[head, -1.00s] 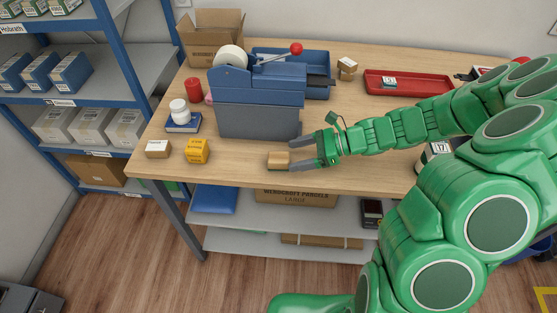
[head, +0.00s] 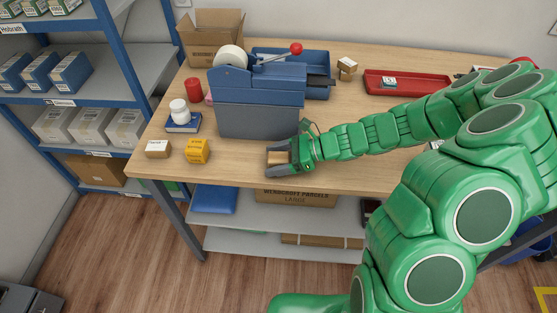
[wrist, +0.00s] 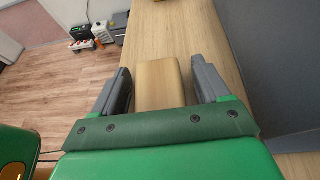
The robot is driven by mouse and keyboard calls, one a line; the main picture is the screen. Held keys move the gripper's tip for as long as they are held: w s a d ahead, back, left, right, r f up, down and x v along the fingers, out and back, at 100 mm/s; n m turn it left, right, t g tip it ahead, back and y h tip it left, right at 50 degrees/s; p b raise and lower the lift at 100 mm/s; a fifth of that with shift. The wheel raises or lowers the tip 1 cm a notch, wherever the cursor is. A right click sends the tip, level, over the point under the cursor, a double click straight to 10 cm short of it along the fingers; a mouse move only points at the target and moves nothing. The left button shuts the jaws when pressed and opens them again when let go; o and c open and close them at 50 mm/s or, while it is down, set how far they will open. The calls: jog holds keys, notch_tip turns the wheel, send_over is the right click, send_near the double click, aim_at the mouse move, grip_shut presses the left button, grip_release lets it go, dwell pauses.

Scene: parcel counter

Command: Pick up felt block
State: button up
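The felt block (head: 279,155), a tan wood-coloured block, lies on the table near its front edge, in front of the grey and blue tape dispenser. It also shows in the wrist view (wrist: 157,84). My gripper (head: 272,158) is open around it, with one dark finger on each side. In the wrist view my gripper (wrist: 160,68) shows a gap between the block and each finger. The lower part of the block is hidden.
The tape dispenser (head: 257,115) stands close behind my gripper. A red tray (head: 405,84) lies at the back right. The table's front edge is close.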

jog(key=c, duration=1)
jog(key=shift+r, duration=0.15)
